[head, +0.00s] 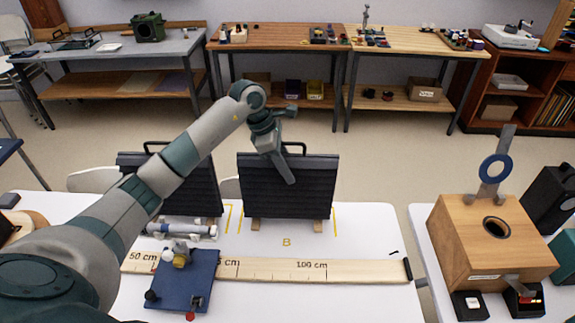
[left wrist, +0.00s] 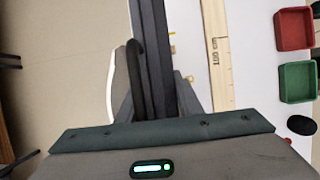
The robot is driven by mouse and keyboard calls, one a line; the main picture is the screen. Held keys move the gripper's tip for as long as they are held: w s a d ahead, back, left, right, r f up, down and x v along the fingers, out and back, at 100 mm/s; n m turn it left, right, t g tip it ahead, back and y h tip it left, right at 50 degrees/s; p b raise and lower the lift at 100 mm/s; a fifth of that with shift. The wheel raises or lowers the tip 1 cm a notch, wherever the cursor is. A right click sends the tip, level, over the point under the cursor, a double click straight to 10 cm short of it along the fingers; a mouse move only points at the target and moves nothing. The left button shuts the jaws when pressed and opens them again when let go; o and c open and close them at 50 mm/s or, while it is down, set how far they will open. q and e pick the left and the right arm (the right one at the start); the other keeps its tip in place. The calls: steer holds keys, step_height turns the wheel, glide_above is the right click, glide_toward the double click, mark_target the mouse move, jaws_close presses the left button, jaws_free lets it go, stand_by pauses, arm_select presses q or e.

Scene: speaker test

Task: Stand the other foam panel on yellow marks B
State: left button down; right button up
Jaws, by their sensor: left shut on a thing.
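A black ribbed foam panel (head: 310,190) with wooden feet and a black top handle stands upright at the back of the white table. It is between yellow marks B (head: 335,218), behind the letter B. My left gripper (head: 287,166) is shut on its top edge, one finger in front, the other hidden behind. In the left wrist view the panel (left wrist: 157,60) runs between the two fingers, with its handle (left wrist: 136,75) beside it. Its feet look level with the marks; I cannot tell contact exactly. The second panel (head: 207,190) stands to the left, partly behind my arm. My right gripper is not in view.
A wooden scale bar (head: 260,270) lies in front of the panels, with a blue stand (head: 190,285) across it. A wooden speaker box (head: 465,240) with a blue ring (head: 495,168) above it is at right. Table around the letter B is clear.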

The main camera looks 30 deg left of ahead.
arm_select(q)
steer(key=shift+f, duration=0.25)
steer(key=c, duration=1.3)
jaws_free()
steer(key=shift+o, duration=0.2)
steer(key=shift+r, duration=0.2)
steer(key=b+v, duration=0.3)
steer(key=v, duration=0.8)
steer(key=shift+r+b, duration=0.3)
steer(key=shift+r, duration=0.05)
steer(key=shift+s+a, duration=0.1)
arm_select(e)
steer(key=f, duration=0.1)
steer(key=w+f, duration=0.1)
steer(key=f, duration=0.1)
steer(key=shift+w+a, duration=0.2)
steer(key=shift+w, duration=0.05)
